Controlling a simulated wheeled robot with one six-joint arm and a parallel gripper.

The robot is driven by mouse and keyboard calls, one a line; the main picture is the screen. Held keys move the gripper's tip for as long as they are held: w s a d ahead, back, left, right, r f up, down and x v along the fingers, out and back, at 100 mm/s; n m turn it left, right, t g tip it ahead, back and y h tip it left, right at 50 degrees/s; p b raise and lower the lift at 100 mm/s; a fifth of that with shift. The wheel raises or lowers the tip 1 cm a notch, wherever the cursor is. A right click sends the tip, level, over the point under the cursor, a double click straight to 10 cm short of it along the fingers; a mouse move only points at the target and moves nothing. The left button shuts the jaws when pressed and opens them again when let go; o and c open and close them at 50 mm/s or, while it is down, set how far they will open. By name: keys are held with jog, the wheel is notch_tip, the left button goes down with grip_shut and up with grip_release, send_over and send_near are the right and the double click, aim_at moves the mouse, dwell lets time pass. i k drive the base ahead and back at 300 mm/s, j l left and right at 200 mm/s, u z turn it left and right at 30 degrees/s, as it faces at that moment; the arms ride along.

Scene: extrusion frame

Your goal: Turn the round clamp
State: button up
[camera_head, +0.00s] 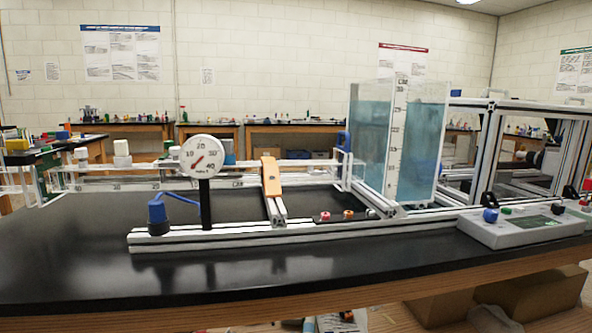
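I cannot tell for sure which part is the round clamp. A dark round part (549,159) shows inside the extrusion frame (488,150) at the right, partly behind its bars. Small round red (325,216) and orange (348,214) knobs sit low on the rail near the middle. A round white dial gauge (203,155) with a red needle stands on a black post left of the middle. No part of my gripper shows in this view, and all these things are some distance off.
A black-topped bench (330,265) carries everything. A clear water tank (400,140) stands right of the middle, an orange block (271,177) on the rail, a blue fitting (158,216) at the left, and a grey control box (520,228) at the right. The bench's front strip is clear.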

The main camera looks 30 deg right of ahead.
aim_at(62, 135)
jog(key=z, duration=0.35)
jog(key=i+u, duration=0.3)
jog(key=i, duration=0.2)
jog(key=i+l+u, duration=0.1)
jog(key=i+u, duration=0.2)
jog(key=i, duration=0.15)
jog(key=j+z, duration=0.45)
jog(key=j, duration=0.75)
jog(key=i+j, duration=0.1)
jog(key=i, duration=0.5)
jog(key=j+u, duration=0.15)
jog(key=u, duration=1.25)
jog(key=i+j+u, duration=0.3)
jog(key=j+u, duration=0.2)
jog(key=j, duration=0.25)
jog(key=i+j+u, duration=0.45)
jog(key=j, duration=0.15)
jog(key=i+j+u, duration=0.5)
jog(key=k+j, duration=0.05)
